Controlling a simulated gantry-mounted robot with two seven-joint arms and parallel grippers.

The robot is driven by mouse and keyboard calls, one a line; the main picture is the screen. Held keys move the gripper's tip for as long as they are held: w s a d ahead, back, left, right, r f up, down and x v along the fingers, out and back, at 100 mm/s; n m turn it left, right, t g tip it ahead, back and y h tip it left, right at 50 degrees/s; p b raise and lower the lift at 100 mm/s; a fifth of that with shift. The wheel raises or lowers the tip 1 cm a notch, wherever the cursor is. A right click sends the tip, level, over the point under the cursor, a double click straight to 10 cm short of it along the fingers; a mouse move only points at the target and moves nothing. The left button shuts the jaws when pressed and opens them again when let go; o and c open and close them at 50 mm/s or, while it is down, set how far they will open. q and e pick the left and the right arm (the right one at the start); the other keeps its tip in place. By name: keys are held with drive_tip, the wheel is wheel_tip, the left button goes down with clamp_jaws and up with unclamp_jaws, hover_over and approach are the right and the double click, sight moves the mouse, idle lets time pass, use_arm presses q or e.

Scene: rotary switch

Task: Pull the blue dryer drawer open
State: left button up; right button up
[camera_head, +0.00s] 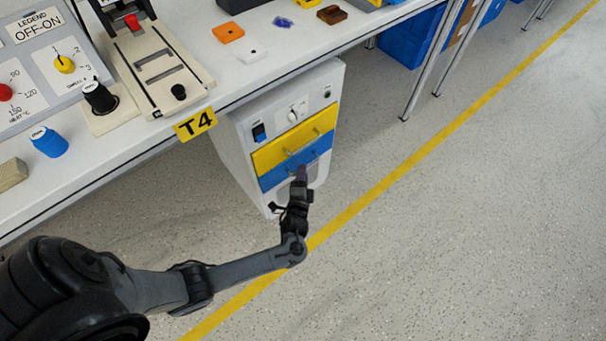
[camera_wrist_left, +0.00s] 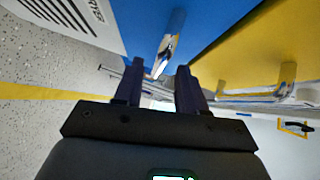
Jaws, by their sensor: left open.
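The dryer (camera_head: 240,150) is a white cabinet under the table, with a yellow drawer (camera_head: 268,157) above a blue drawer (camera_head: 270,179). Both drawers have clear or metallic bar handles. The blue drawer looks shut, its front about flush with the yellow one. My left gripper (camera_head: 300,170) is in front of the blue drawer at its handle and hides part of it. In the left wrist view, my two dark fingers (camera_wrist_left: 158,72) are apart, and the blue drawer's handle (camera_wrist_left: 166,48) shows between and just past the tips. I cannot tell whether they touch it. My right gripper is not in view.
The white table (camera_head: 130,130) with a T4 label (camera_head: 195,123) overhangs the dryer. The yellow drawer's handle (camera_wrist_left: 285,80) is close beside the fingers. The speckled floor (camera_head: 440,230) in front is clear.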

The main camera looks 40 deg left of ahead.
use_arm(q)
drive_tip(key=shift+b+x, duration=0.3)
drive_tip(key=shift+x, duration=0.65)
drive_tip(key=shift+c, duration=0.3)
clamp_jaws()
